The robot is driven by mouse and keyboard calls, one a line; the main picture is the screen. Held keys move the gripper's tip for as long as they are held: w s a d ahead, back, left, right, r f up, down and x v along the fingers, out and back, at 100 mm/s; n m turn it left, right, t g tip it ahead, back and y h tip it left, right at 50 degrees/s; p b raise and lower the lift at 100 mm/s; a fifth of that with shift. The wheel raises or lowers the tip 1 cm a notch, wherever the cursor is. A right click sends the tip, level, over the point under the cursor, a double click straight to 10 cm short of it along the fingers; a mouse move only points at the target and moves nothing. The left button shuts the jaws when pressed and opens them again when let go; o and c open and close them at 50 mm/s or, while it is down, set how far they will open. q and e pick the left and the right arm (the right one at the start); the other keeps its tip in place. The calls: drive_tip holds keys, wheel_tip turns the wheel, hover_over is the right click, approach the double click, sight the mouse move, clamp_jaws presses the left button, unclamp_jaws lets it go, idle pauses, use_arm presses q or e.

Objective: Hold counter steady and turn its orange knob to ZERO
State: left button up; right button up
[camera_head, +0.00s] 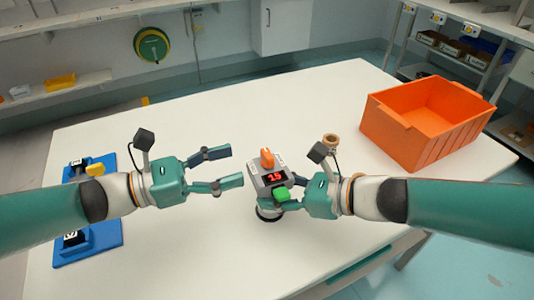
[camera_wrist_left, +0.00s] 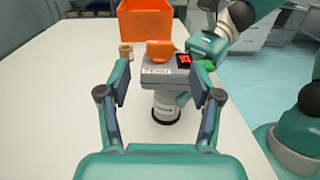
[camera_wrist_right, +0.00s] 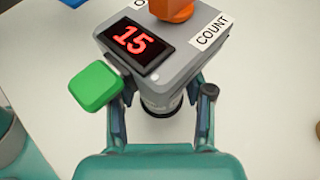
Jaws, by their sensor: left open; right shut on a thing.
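The grey counter (camera_head: 254,186) stands upright on a round dark-rimmed base near the table's middle. Its red display (camera_wrist_right: 137,40) reads 15. The orange knob (camera_wrist_left: 160,50) is on its top, and a green button (camera_wrist_right: 96,86) sticks out from its side. A COUNT label (camera_wrist_right: 211,32) shows beside the knob; another label is cut off. My right gripper (camera_head: 277,203) is shut on the counter's body below the top, from the right. My left gripper (camera_head: 236,166) is open and empty left of the counter, its fingers pointing at it, apart from the knob.
An orange bin (camera_head: 437,112) stands at the table's back right. A tan ring-shaped piece (camera_head: 332,140) is behind my right gripper. Blue trays (camera_head: 98,240) lie at the left edge, partly hidden by my left arm. The table's back middle is clear.

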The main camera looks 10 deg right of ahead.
sight(264, 157)
use_arm(q)
drive_tip(key=x, duration=0.7)
drive_tip(key=shift+d, duration=0.4)
drive_tip(key=shift+c, duration=0.3)
drive_tip(key=c, duration=1.1)
drive_tip(key=shift+r+n+t, duration=0.1)
drive_tip(key=shift+n+t, duration=0.3)
drive_tip(key=shift+t, duration=0.4)
drive_tip(key=shift+n+t+y, duration=0.3)
drive_tip(key=shift+d+r+n+t+y, duration=0.1)
drive_tip(key=shift+n+t+y, duration=0.85)
drive_tip(key=shift+t, duration=0.5)
drive_tip(key=shift+r+n+t+y, duration=0.1)
drive_tip(key=shift+n+t+y, duration=0.55)
drive_tip(key=shift+n+t, duration=0.65)
drive_tip(key=shift+f+t, duration=0.1)
drive_tip(key=shift+t, duration=0.15)
drive_tip(key=shift+y, duration=0.4)
